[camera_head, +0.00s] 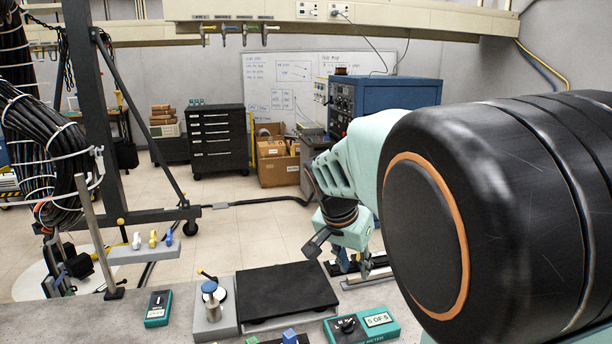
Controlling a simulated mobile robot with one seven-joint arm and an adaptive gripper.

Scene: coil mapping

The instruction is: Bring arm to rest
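My arm, with a large black joint ringed in orange and pale green links, fills the right side of the head view. My gripper (330,243) is at the arm's far end, left of the big joint, above the far edge of the grey bench (190,335). It is small and partly hidden by its own housing, so its fingers do not show clearly. I see nothing clearly held in it.
On the bench are a black pad (287,290), a teal meter (362,326), a small teal box (158,308) and a blue-topped fixture (212,300). A black frame with cable coils (45,135) stands at left. Open floor lies beyond; a black drawer cabinet (217,140) stands behind.

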